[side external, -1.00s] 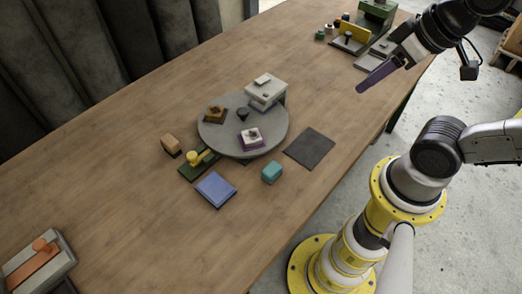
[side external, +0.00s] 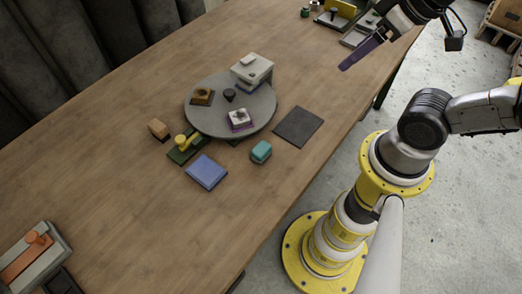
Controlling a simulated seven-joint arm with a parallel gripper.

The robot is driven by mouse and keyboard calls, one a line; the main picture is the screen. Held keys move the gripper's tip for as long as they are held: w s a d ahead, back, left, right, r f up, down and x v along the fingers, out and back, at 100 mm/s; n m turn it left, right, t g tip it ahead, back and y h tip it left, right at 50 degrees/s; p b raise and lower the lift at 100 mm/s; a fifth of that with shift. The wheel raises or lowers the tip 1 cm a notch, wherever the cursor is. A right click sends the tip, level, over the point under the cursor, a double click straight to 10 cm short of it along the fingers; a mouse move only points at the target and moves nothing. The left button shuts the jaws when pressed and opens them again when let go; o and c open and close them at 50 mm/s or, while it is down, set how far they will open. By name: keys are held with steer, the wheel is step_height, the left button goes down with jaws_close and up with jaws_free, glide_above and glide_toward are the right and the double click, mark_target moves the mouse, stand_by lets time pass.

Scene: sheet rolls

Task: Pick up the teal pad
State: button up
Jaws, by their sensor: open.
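The teal pad (side external: 261,152) is a small rounded block. It sits on the wooden table just below the round grey turntable, between a blue pad and a dark square mat. My gripper (side external: 345,66) is at the upper right with long purple fingers, up and to the right of the teal pad and well apart from it. It is open, and nothing shows between its fingers, though they overlap from this angle.
The grey turntable (side external: 205,120) carries several small items and a light box (side external: 252,70). Around it are a blue pad (side external: 207,172), a dark mat (side external: 299,127), a green base with yellow knob (side external: 187,146) and a tan block (side external: 159,130). An orange-and-grey device (side external: 30,262) is at lower left.

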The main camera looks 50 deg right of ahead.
stand_by(0.3)
steer(key=m+g, duration=0.6)
steer(key=m, duration=1.2)
glide_above(261, 148)
step_height(261, 148, down, 17)
steer(key=f, duration=0.7)
steer(key=shift+d+f, duration=0.1)
steer(key=shift+d, duration=0.1)
steer(key=shift+a+f, duration=0.15)
steer(key=shift+f, duration=2.6)
jaws_close()
